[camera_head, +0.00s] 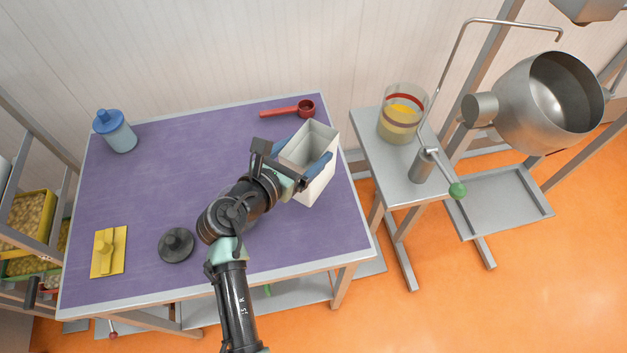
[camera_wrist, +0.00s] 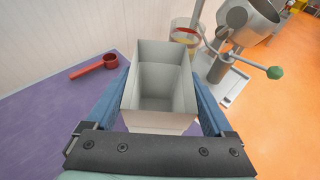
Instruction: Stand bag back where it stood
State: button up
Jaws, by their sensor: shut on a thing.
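The bag (camera_head: 318,183) is a pale, open-topped, box-shaped bag near the right edge of the purple table top (camera_head: 160,190). It looks upright, and its inside looks empty. My gripper (camera_head: 306,160) is shut on the bag, with one blue finger along each side. In the wrist view the bag (camera_wrist: 160,122) sits between the two blue fingers of my gripper (camera_wrist: 163,105). I cannot tell whether the bag's base touches the table, as its underside is hidden.
A red scoop (camera_head: 290,110) lies behind the bag. A side stand holds a clear jar (camera_head: 401,112) and a green-knobbed lever (camera_head: 457,190).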

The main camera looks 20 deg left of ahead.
jog(key=shift+a+f, duration=0.1)
jog(key=shift+f, duration=3.3)
jog(key=shift+f+b, duration=0.1)
jog(key=shift+b, duration=0.2)
jog(key=shift+f, duration=0.1)
jog(key=o, duration=1.3)
jog(key=shift+s+r, duration=0.15)
jog(key=shift+r, duration=0.1)
jog(key=v, duration=1.1)
jog(key=shift+s+r, duration=0.15)
jog(key=shift+s, duration=0.2)
